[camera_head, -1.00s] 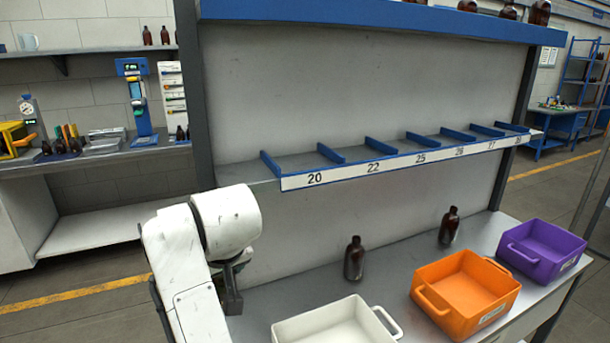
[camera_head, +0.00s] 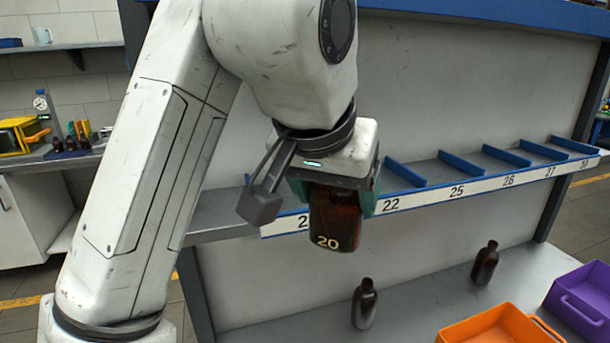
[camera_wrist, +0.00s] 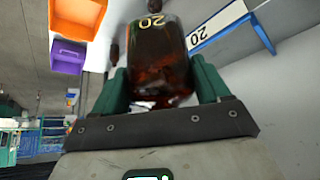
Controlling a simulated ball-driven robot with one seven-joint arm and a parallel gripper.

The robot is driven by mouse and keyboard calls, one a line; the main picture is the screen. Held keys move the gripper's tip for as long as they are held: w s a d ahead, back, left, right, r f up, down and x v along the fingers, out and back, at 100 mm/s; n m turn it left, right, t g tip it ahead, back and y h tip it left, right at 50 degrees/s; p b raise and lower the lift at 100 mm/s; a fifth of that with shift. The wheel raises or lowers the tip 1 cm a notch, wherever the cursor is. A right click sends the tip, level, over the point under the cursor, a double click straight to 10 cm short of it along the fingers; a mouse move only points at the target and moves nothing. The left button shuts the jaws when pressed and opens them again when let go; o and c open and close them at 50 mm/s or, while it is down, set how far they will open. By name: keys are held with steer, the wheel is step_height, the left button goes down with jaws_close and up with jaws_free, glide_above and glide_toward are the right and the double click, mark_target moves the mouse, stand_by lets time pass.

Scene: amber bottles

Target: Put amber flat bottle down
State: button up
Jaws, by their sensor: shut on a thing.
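My gripper (camera_head: 335,205) is shut on an amber flat bottle (camera_head: 336,228) marked "20". In the head view the bottle hangs below the jaws, in front of the numbered shelf (camera_head: 432,192) near its left end. The bottle covers part of the label strip, where a "2" shows beside it. Whether the bottle touches the shelf cannot be told.
Two brown bottles stand on the lower worktop, one near (camera_head: 365,303) and one farther right (camera_head: 485,263). An orange bin (camera_head: 495,328) and a purple bin (camera_head: 585,300) are at the lower right. Blue dividers (camera_head: 462,163) split the shelf; the visible slots are empty.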

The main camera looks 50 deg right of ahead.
steer(key=w+d+p, duration=0.1)
steer(key=w+d, duration=0.1)
steer(key=w, duration=0.2)
steer(key=w+d+p, duration=0.1)
steer(key=w+d, duration=0.2)
steer(key=w, duration=0.1)
steer(key=w+d+p, duration=0.1)
steer(key=w+d, duration=0.2)
steer(key=w, duration=0.1)
steer(key=shift+d, duration=0.15)
steer(key=w+d, duration=0.1)
steer(key=w+p, duration=0.1)
steer(key=shift+w+d, duration=0.35)
steer(key=shift+d, duration=0.05)
steer(key=shift+f+p, duration=0.3)
steer(key=shift+f, duration=0.25)
steer(key=shift+s+f, duration=0.1)
steer(key=shift+f, duration=0.1)
steer(key=shift+f, duration=0.2)
steer(key=o, duration=1.1)
steer(key=shift+r, duration=0.1)
